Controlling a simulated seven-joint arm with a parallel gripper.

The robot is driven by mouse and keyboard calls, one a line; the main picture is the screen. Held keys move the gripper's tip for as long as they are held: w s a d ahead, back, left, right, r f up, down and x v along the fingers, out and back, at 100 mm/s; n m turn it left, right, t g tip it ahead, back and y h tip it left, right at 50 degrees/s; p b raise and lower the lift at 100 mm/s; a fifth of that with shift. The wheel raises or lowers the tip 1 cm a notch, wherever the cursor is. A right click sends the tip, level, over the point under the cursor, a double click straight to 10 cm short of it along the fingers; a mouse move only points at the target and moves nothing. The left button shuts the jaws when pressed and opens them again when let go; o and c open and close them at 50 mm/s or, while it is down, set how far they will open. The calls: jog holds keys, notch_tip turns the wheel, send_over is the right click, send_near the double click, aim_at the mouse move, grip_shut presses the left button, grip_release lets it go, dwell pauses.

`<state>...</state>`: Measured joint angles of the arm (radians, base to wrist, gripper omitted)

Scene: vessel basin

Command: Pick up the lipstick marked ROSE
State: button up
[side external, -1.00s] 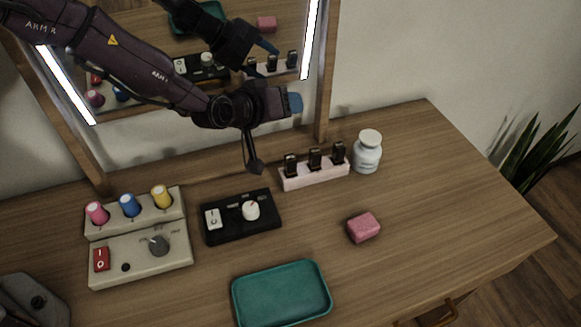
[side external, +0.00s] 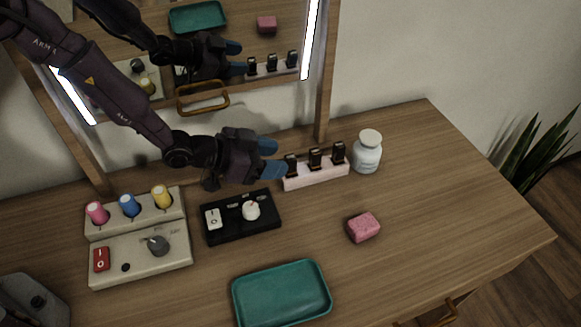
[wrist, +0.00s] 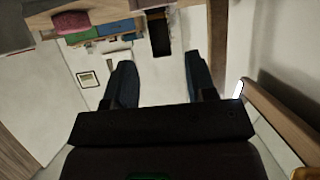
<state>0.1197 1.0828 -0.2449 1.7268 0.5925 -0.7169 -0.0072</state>
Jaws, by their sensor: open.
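Three dark lipsticks stand upright in a pale pink holder (side external: 316,174) by the mirror: a left one (side external: 291,165), a middle one (side external: 315,158) and a right one (side external: 339,152). Their markings are too small to read, so I cannot tell which says ROSE. My gripper (side external: 271,159) is open, its blue fingertips pointing right, just left of the left lipstick in the side view. In the wrist view my gripper (wrist: 161,82) shows two spread fingers with nothing clearly held; a dark upright shape beyond them is unclear.
A black switch box (side external: 240,217) lies below my gripper, with a beige control panel (side external: 140,260) to its left. A white jar (side external: 367,152) stands right of the holder. A pink block (side external: 363,228) and teal tray (side external: 281,293) lie nearer. The table's right side is clear.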

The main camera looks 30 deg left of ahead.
aim_at(290, 157)
jog(key=shift+x, duration=2.15)
jog(key=shift+w+r, duration=0.15)
grip_shut()
jog(key=shift+r, duration=0.1)
